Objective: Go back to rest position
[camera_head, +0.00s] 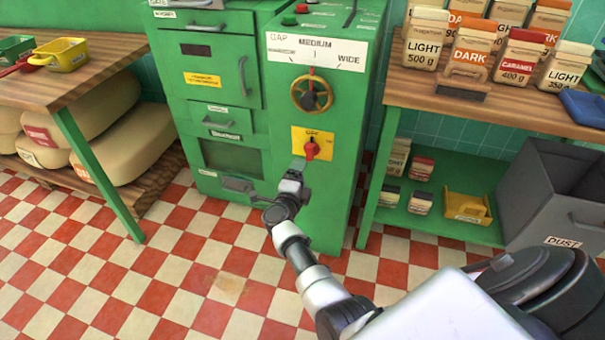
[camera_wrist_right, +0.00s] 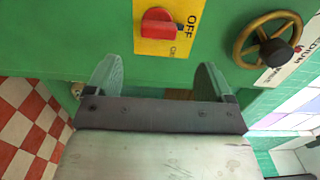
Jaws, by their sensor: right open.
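The green machine (camera_head: 235,110) stands at the centre in the head view. On its side is a red knob (camera_head: 312,148) on a yellow plate, with a brass handwheel (camera_head: 312,93) above. My right gripper (camera_head: 298,165) is in front of the machine, just below and left of the knob. In the right wrist view my right gripper (camera_wrist_right: 158,78) is open, with nothing between its fingers. The red knob (camera_wrist_right: 158,22) shows beyond the fingertips, apart from them, and the plate reads OFF. My left gripper is not in view.
A wooden table (camera_head: 80,70) with sacks beneath stands left. A wooden counter (camera_head: 440,92) with labelled packets stands right, above a green shelf (camera_head: 440,228). A grey DUST bin (camera_head: 545,205) stands at the far right. The checkered floor (camera_head: 150,270) is clear in front.

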